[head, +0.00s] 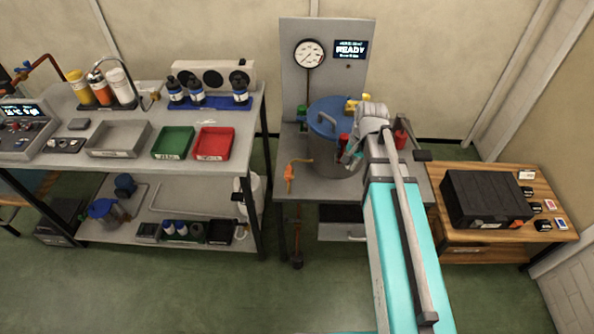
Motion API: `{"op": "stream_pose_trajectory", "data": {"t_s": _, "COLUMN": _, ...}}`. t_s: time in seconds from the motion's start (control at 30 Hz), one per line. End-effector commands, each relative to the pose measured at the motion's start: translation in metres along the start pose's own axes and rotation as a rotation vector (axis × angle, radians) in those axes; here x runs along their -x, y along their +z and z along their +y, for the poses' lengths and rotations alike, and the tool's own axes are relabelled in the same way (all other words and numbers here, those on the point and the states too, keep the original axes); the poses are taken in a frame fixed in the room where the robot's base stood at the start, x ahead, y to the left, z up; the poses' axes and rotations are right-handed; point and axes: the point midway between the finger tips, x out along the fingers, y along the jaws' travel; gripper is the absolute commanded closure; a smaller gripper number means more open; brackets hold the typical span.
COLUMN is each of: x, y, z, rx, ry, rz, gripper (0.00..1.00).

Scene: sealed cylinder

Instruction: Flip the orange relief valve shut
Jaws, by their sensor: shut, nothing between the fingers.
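A blue-lidded grey cylinder (325,160) stands upright on a small grey bench, with a handle on its lid. A small orange valve (290,175) with a sideways lever sits at the bench's front left, left of the cylinder. It is too small to tell its exact lever position. My gripper (350,158) is shut and empty at the right side of the cylinder, well right of the orange valve. Whether it touches the cylinder cannot be told. My arm hides the bench's right part.
A panel with a round gauge (309,54) and a display reading READY (350,49) rises behind the cylinder. A red part (343,143) is beside my gripper. The left bench holds green (173,142) and red (214,143) trays. A black case (486,199) lies at right.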

Motion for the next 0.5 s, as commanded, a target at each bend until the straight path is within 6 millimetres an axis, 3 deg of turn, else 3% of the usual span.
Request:
{"op": "stream_pose_trajectory", "data": {"t_s": 0.03, "x": 0.001, "y": -0.011, "z": -0.011, "rx": -0.050, "ry": -0.011, "rz": -0.011, "gripper": 1.00}}
{"op": "stream_pose_trajectory", "data": {"t_s": 0.5, "x": 0.010, "y": -0.069, "z": -0.084, "rx": -0.545, "ry": -0.082, "rz": -0.140, "gripper": 1.00}}
